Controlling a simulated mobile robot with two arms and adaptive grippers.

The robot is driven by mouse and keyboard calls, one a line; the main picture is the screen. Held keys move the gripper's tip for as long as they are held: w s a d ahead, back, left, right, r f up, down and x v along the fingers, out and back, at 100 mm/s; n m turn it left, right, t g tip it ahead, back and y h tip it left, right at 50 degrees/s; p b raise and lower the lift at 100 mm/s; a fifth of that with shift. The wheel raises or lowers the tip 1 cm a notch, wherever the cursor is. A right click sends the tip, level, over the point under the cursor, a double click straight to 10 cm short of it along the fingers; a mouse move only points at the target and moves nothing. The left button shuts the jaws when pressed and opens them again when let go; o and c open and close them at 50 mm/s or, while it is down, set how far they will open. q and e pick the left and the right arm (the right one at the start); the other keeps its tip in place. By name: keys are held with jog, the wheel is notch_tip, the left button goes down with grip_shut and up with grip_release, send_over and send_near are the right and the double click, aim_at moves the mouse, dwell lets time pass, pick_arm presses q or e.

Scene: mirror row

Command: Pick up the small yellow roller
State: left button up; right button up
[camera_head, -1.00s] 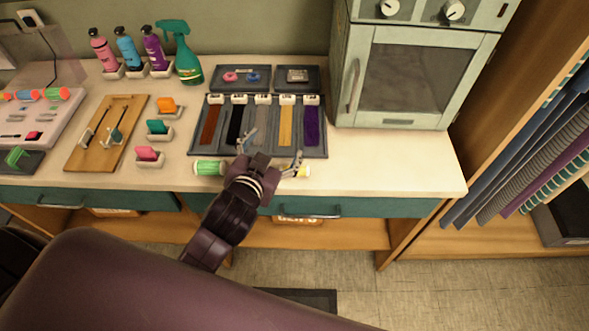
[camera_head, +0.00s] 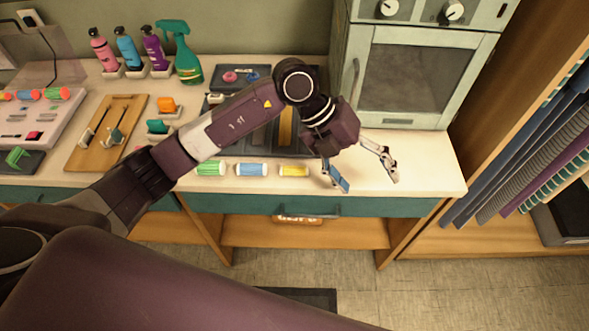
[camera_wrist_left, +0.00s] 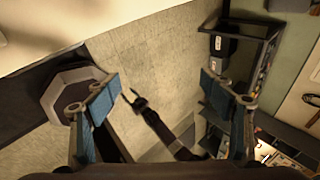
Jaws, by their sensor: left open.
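The small yellow roller (camera_head: 293,170) lies on its side near the front edge of the counter, at the right end of a row of rollers. A blue roller (camera_head: 251,169) and a green roller (camera_head: 210,168) lie to its left. My left gripper (camera_head: 366,178) is open and empty, to the right of the yellow roller and apart from it. Its fingers are spread wide in the left wrist view (camera_wrist_left: 157,94), with floor behind them. No roller shows in that view. My right gripper is not seen in the head view.
The counter (camera_head: 425,175) is bare to the right. A dark tray (camera_head: 315,150) with coloured strips lies behind the rollers, partly hidden by my left arm. A green oven (camera_head: 410,75) stands behind. Combs in holders, a wooden board (camera_head: 85,160) and several bottles are at left.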

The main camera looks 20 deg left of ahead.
pick_arm(q)
jog(key=w+a+f+y, duration=0.2)
jog(key=a+y, duration=0.1)
jog(key=a, duration=0.3)
jog(key=n+y, duration=0.2)
jog(key=y, duration=0.3)
send_over(294, 168)
jog(key=shift+r+t, duration=0.2)
jog(key=shift+t, duration=0.1)
notch_tip(294, 168, down, 7)
jog(key=p, duration=0.3)
jog(key=shift+f, duration=0.2)
jog(key=c, duration=1)
jog(key=shift+r, duration=0.1)
jog(key=shift+c, duration=0.2)
